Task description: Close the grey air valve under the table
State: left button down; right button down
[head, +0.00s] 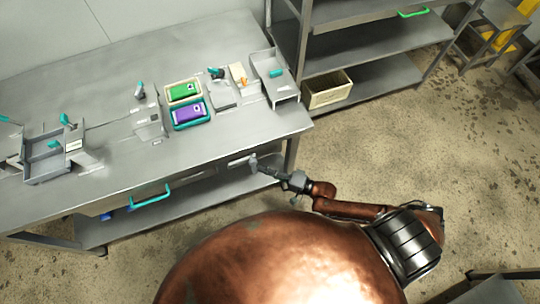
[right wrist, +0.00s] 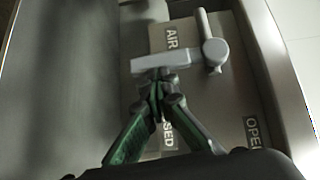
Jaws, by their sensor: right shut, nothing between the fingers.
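The grey air valve (right wrist: 214,52) sits on a plate in the right wrist view, with its lever pointing left from a round hub. The plate reads "AIR" above the lever and "OPEN" at lower right; a label ending in "SED" is partly hidden behind my fingers. My right gripper (right wrist: 160,88) is shut and empty, its fingertips at the lower edge of the lever; I cannot tell whether they touch it. In the head view my right gripper (head: 268,170) reaches left under the table's front edge, by the small grey valve (head: 253,161). My left gripper is out of view.
A lower shelf (head: 180,208) runs beneath. A shelf rack with a cream crate (head: 327,90) stands behind right.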

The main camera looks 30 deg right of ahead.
jog(key=shift+w, duration=0.1)
jog(key=w+d+v, duration=0.1)
jog(key=d+v, duration=0.1)
jog(key=v, duration=1.1)
jog(key=shift+w+f, duration=0.2)
jog(key=shift+w, duration=0.2)
